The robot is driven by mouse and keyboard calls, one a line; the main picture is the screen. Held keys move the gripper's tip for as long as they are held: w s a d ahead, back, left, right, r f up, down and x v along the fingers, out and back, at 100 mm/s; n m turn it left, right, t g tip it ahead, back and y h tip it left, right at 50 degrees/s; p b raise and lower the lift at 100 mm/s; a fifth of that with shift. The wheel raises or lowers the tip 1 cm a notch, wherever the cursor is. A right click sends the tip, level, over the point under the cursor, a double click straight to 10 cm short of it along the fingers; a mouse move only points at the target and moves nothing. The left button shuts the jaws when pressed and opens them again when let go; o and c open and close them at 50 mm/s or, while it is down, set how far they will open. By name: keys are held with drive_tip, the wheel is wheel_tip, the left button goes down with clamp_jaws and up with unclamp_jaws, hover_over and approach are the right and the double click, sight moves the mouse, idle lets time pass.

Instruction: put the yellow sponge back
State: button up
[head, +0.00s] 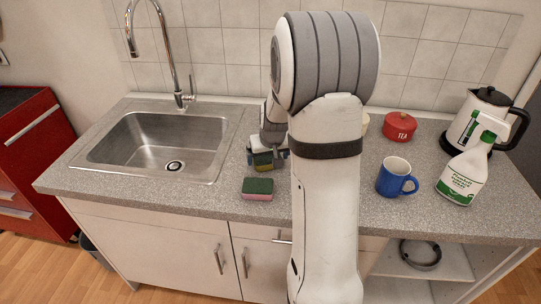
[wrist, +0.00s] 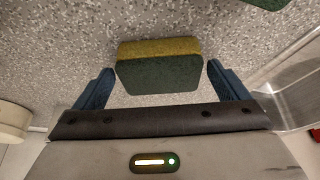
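The yellow sponge (head: 263,160) has a dark green scouring side and is at the counter beside the sink's right edge, partly hidden by my gripper in the head view. In the wrist view the yellow sponge (wrist: 158,47) is between the fingertips, its green side towards the camera. My gripper (head: 266,156) points down at it. Its blue fingers stand on both sides of the sponge in the wrist view (wrist: 160,82), with a narrow gap at each side. The gripper is open. Whether the sponge touches the counter is hard to tell.
A pink and green sponge (head: 257,189) lies nearer the counter's front edge. The steel sink (head: 150,140) is to the left. A blue mug (head: 394,178), red tea tin (head: 399,126), spray bottle (head: 464,172) and kettle (head: 480,118) stand on the right.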

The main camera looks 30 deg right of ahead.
drive_tip(key=d+v, duration=0.1)
drive_tip(key=v, duration=1)
drive_tip(key=s+a, duration=0.5)
drive_tip(key=s, duration=0.2)
drive_tip(key=s+a+n+g, duration=0.1)
drive_tip(key=s+a, duration=0.4)
drive_tip(key=s, duration=0.2)
drive_tip(key=s+a+n+y, duration=0.1)
drive_tip(key=s+a, duration=0.4)
drive_tip(key=s, duration=0.2)
drive_tip(key=shift+s+a+r+g, duration=0.2)
drive_tip(key=shift+r+g, duration=0.1)
drive_tip(key=shift+r, duration=0.05)
drive_tip(key=shift+c, duration=0.4)
